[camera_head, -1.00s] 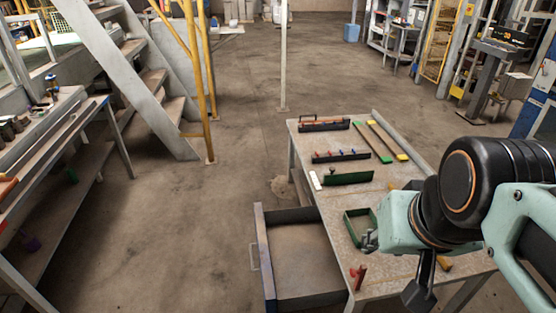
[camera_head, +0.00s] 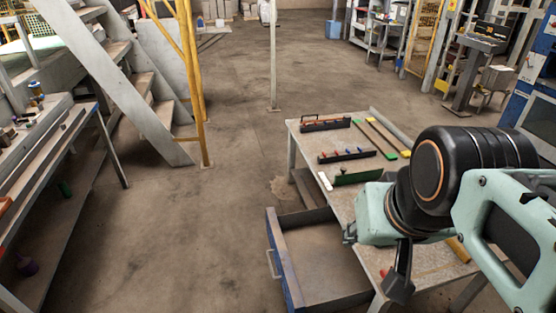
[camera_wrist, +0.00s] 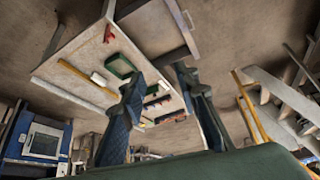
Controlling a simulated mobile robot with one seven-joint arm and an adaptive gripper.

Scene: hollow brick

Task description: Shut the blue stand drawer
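The blue drawer (camera_head: 283,262) stands pulled out from the left side of the metal-topped stand (camera_head: 318,142). Its blue front and pale handle (camera_head: 272,264) face left, and its inside looks empty. In the wrist view the scene is tilted, and the open drawer (camera_wrist: 158,32) shows at the top with its handle at the right. My gripper (camera_wrist: 158,77) has its two dark fingers apart with nothing held between them. In the head view my arm hangs over the stand, right of the drawer front, and hides part of the top. No contact with the drawer is visible.
Tool racks (camera_head: 325,125) and a green plate (camera_head: 358,175) lie on the stand top. A green tray (camera_wrist: 121,66) shows in the wrist view. A workbench (camera_head: 50,150) and stairs (camera_head: 120,80) stand at left. The floor (camera_head: 190,235) left of the drawer is clear.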

